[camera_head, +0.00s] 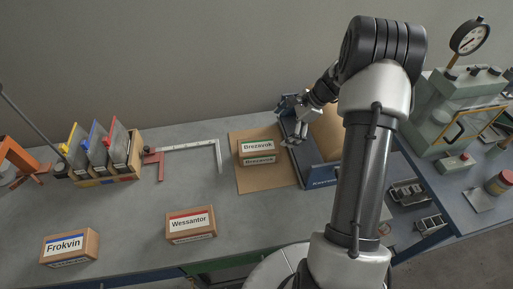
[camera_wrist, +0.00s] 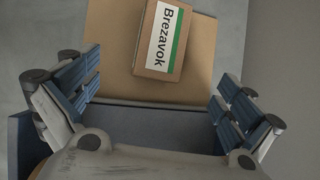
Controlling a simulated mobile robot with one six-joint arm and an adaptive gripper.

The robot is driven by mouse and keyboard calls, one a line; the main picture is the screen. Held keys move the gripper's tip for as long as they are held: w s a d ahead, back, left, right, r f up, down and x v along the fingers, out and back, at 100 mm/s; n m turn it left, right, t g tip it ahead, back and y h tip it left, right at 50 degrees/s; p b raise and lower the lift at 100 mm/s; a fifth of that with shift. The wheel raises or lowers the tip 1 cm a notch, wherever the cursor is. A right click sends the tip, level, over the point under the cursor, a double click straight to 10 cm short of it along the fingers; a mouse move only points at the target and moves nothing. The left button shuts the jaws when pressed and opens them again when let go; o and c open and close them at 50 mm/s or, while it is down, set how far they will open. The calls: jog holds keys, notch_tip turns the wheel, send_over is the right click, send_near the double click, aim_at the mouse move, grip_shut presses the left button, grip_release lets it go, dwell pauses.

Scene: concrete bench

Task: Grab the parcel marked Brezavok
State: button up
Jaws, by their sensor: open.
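The parcel marked Brezavok (camera_head: 257,152) is a small brown box with a white label and a green stripe. It lies on a flat cardboard sheet (camera_head: 246,181) on the bench. In the wrist view the Brezavok parcel (camera_wrist: 161,38) is at the top centre, ahead of and between the fingers, apart from them. My gripper (camera_head: 293,118) is open and empty, above and to the right of the parcel in the head view. Its two spread fingers show at the left and right of the wrist view (camera_wrist: 153,98).
A Wessantor parcel (camera_head: 190,224) and a Frokvin parcel (camera_head: 69,246) stand near the bench's front edge. A blue-edged bin (camera_head: 322,176) stands right of the cardboard, under my arm. A metal square (camera_head: 196,146) and a file rack (camera_head: 103,172) are to the left.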

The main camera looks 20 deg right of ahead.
aim_at(258, 150)
jog(key=b+x, duration=0.5)
jog(key=x, duration=1.1)
jog(key=shift+w+f, duration=0.1)
jog(key=shift+f, duration=0.25)
jog(key=shift+r, duration=0.1)
jog(key=c, duration=1.6)
jog(key=shift+o, duration=0.2)
